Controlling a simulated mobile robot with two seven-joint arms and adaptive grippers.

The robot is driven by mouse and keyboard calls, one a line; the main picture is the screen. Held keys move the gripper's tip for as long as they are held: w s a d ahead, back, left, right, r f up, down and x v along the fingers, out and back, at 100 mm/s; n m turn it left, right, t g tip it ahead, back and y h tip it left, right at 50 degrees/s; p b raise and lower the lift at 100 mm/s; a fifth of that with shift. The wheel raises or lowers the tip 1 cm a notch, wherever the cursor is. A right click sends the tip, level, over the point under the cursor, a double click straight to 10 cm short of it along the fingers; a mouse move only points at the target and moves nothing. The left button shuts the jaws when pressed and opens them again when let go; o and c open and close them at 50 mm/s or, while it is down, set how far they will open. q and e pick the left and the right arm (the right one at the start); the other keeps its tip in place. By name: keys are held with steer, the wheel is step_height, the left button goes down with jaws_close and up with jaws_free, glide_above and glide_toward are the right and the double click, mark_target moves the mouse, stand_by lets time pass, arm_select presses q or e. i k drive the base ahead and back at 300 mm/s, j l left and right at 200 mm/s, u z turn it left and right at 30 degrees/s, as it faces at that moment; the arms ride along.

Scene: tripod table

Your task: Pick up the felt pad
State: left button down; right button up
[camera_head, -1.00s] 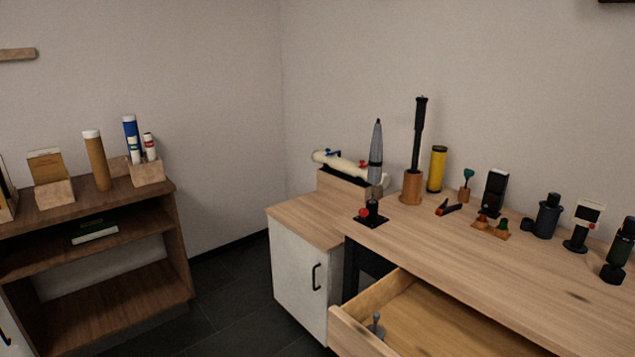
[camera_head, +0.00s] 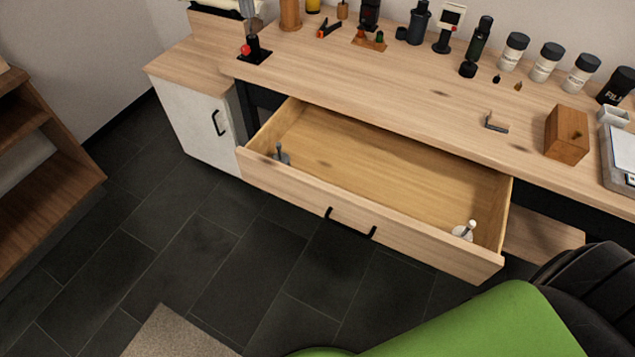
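I cannot pick out a felt pad for certain in the head view. The open drawer (camera_head: 372,199) holds two small things with upright stems. One is a grey piece (camera_head: 281,155) in its left corner. The other is a pale round piece (camera_head: 462,233) near its right front corner. A thin black square (camera_head: 247,58) lies on the left of the bench under a black and red fitting. Neither of my grippers is in view.
The wooden bench top (camera_head: 400,85) carries bottles and tools along its back. A wooden block (camera_head: 566,136) and a scale (camera_head: 621,155) stand at the right. A green and black shape (camera_head: 490,325) fills the lower right. The dark floor (camera_head: 190,240) left of the drawer is clear.

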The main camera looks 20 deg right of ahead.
mark_target(501, 122)
steer(key=z, duration=1.85)
